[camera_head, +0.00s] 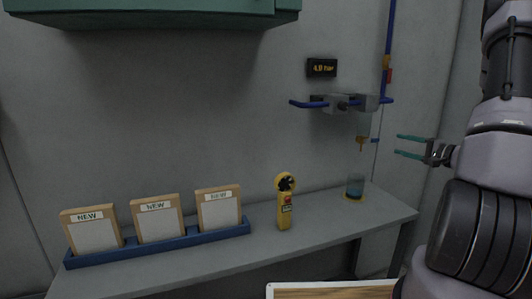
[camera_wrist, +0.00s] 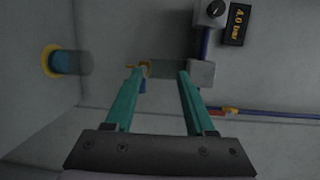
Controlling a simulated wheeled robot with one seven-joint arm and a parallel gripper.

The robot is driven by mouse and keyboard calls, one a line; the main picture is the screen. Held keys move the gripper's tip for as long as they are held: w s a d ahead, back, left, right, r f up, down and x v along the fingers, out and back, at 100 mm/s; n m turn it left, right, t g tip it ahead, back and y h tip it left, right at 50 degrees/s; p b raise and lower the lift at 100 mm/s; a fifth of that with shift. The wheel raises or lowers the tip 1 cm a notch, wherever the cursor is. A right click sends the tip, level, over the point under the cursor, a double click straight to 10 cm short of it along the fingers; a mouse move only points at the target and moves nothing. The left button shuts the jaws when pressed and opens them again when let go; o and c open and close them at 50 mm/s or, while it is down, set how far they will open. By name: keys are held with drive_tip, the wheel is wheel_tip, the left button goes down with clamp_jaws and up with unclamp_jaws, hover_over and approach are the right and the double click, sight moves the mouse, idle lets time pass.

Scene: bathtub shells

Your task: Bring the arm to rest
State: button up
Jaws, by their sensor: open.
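My gripper (camera_head: 410,146) is at the right in the head view, its two green fingers apart and nothing between them. It hangs above the right end of the bench and points left toward the wall fixture, with a gap between them. In the wrist view, the gripper (camera_wrist: 160,75) also shows open, with the fixture's grey block (camera_wrist: 201,74) beyond the right fingertip. I cannot tell the exact distance there. My arm stands upright along the right edge of the head view.
A grey bench (camera_head: 330,236) holds a blue rack (camera_head: 160,246) with three framed "NEW" panels, a yellow handheld meter (camera_head: 285,205) and a glass with blue liquid (camera_head: 355,187). Blue pipework (camera_head: 390,40) and a "4.0 bar" display (camera_head: 322,68) are on the wall. A green cabinet (camera_head: 150,12) hangs above.

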drive_tip(key=s+a+r+n+g+y, duration=0.1)
drive_tip(key=s+a+r+n+g, duration=0.2)
drive_tip(key=s+a+r+g, duration=0.5)
drive_tip(key=s+a+r+n+g, duration=0.2)
drive_tip(key=s+a+r+n, duration=0.15)
drive_tip(key=a, duration=0.95)
drive_tip(key=s+r+t+h, duration=0.1)
drive_tip(key=s+r+h, duration=0.3)
drive_tip(key=s, duration=0.4)
drive_tip(key=s+a+r+t+h, duration=0.1)
drive_tip(key=s+r+h, duration=0.3)
drive_tip(key=s, duration=0.4)
drive_tip(key=shift+s+n+t, duration=0.25)
drive_tip(key=shift+n+t, duration=0.05)
drive_tip(key=shift+n, duration=0.15)
